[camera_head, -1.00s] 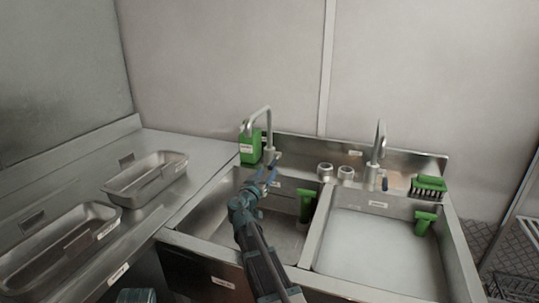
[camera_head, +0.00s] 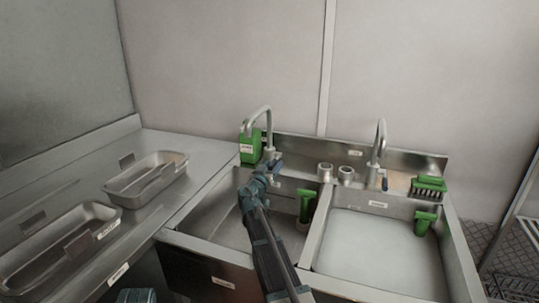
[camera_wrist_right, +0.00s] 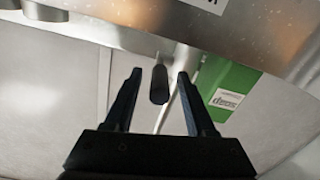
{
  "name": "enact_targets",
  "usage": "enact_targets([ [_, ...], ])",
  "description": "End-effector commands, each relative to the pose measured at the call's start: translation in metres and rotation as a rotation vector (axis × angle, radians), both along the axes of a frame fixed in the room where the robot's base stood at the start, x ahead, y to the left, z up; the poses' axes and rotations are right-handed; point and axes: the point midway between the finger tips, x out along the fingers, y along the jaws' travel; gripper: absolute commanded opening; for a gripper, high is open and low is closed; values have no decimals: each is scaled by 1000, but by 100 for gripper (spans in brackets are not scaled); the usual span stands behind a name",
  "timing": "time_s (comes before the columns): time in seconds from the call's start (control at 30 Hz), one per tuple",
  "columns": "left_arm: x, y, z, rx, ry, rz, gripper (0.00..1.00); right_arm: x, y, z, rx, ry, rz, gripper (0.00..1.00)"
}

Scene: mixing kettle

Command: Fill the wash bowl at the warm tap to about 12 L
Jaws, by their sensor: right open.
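The sink has a left bowl (camera_head: 222,214) and a right bowl (camera_head: 375,251). The left bowl's bottom looks like bare grey steel; the right bowl shows a flat pale surface. Each bowl has a curved tap behind it, the left tap (camera_head: 257,112) and the right tap (camera_head: 381,140). My right gripper (camera_head: 274,163) is at the base of the left tap. In the right wrist view the open fingers (camera_wrist_right: 159,77) stand on either side of a dark lever (camera_wrist_right: 159,84), with gaps on both sides. My left gripper is not in view.
A green container (camera_head: 250,148) stands close beside the left tap. Green-handled tools hang in both bowls, and a green brush (camera_head: 428,187) sits at the back right. Two metal trays (camera_head: 146,177) rest on the left counter (camera_head: 160,140). Two round fittings (camera_head: 325,172) stand between the taps.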

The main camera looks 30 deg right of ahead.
Motion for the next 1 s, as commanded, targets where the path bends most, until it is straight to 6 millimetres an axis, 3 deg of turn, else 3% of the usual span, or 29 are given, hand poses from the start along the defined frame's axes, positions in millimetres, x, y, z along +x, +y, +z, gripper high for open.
enact_targets([
  [0.93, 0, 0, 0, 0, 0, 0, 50, 17, -21, 0, 0, 0, 0, 56],
  [1.0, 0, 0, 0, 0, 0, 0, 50, 17, -21, 0, 0, 0, 0, 43],
])
